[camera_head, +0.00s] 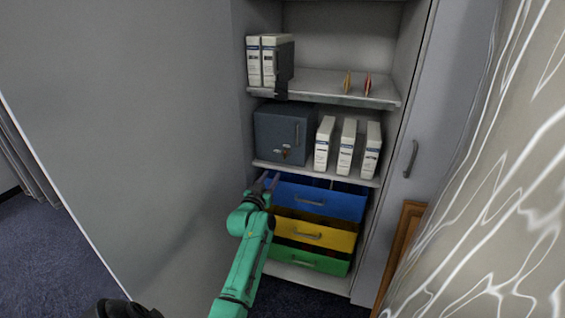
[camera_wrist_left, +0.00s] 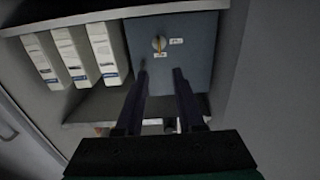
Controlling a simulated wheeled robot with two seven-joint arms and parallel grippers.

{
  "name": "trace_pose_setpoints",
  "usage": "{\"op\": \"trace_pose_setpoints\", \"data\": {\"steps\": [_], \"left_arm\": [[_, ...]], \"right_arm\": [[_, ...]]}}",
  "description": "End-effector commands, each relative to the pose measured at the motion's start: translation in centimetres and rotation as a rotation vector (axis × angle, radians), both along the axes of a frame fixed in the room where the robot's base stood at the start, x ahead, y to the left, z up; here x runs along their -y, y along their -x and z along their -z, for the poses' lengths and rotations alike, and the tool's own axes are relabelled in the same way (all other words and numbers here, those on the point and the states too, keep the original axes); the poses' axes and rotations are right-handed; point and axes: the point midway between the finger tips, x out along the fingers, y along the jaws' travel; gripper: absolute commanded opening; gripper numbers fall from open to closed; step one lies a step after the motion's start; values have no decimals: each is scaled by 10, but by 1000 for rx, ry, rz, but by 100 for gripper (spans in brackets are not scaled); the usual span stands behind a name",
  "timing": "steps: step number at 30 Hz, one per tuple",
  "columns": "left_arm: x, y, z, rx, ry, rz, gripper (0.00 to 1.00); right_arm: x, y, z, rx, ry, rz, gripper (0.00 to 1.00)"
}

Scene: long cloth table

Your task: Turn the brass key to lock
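The blue-grey safe box (camera_head: 270,128) stands on the middle shelf of the cabinet; its door also fills the upper middle of the left wrist view (camera_wrist_left: 195,58). The small brass key (camera_head: 285,154) is in the lower part of its door. In the left wrist view the key (camera_wrist_left: 159,43) shows between two small white labels, beyond my fingertips. My left gripper (camera_head: 266,182) is just below the safe box, in front of the top blue drawer. Its two fingers (camera_wrist_left: 160,74) are apart, with nothing between them. My right gripper is not in view.
White binders (camera_head: 347,147) stand right of the safe box, and more binders (camera_head: 262,62) stand on the upper shelf (camera_head: 325,88). Blue (camera_head: 320,199), yellow (camera_head: 335,237) and green (camera_head: 318,261) drawers are below. A wide grey panel (camera_head: 140,130) bounds the left side.

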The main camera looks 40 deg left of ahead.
Motion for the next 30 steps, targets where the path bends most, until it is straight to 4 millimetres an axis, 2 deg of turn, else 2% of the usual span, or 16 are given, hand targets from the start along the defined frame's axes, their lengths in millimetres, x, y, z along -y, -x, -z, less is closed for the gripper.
{"op": "trace_pose_setpoints", "data": {"steps": [10,18,25,30], "left_arm": [[-27,-72,2,-2,-2,0,38],[-40,-116,7,-1,-1,3,38],[-45,-126,2,-4,-1,1,38],[-45,-126,1,-4,-1,2,38]], "right_arm": [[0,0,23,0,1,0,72],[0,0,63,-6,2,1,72],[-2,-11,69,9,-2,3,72],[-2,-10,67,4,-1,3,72]]}}
